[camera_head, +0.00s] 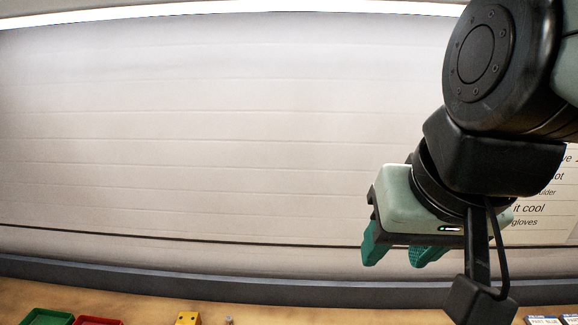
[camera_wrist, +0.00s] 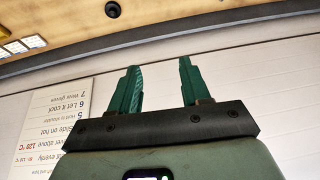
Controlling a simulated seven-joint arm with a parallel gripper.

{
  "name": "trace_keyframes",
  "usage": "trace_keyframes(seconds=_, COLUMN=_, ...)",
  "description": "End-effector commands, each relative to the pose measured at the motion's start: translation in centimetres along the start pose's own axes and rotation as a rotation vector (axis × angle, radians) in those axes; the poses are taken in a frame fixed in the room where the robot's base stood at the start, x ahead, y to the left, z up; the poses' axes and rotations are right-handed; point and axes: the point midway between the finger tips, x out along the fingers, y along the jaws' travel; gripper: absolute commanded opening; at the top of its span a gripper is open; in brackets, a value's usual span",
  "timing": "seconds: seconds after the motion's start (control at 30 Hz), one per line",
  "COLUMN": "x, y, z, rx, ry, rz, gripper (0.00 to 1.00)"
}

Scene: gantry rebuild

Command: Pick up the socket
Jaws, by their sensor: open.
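My gripper (camera_head: 396,258) hangs high at the right of the head view, in front of the pale wall. Its two green fingers are apart with nothing between them; they also show in the wrist view (camera_wrist: 160,68). A small dark round piece (camera_wrist: 112,9) is on the wooden bench at the top edge of the wrist view. It looks like it could be the socket, but I cannot be sure. It is well away from my fingers. I cannot make it out in the head view, where my arm covers part of the bench.
The wooden bench (camera_head: 130,300) runs along the bottom of the head view. On it are a green tray (camera_head: 47,317), a red tray (camera_head: 98,321), a yellow block (camera_head: 188,318) and a tiny grey piece (camera_head: 229,320). White label cards (camera_head: 543,320) lie at right. A printed sign (camera_head: 540,210) is on the wall.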

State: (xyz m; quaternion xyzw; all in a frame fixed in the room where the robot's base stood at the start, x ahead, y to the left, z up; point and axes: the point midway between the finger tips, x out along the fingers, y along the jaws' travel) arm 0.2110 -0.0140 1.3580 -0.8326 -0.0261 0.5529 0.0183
Motion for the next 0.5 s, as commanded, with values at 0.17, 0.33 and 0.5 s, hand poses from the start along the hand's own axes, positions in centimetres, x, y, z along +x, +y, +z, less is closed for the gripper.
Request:
trace_keyframes(seconds=0.17, x=4.7, y=-2.5, z=-0.4, rx=0.126, ry=-0.230, rz=-0.131, gripper=0.47)
trace_keyframes(seconds=0.33, x=9.0, y=-4.9, z=-0.6, rx=0.279, ry=-0.434, rz=-0.261, gripper=0.47)
trace_keyframes(seconds=0.5, x=13.5, y=-7.1, z=-0.8, rx=0.461, ry=-0.620, rz=-0.380, gripper=0.47)
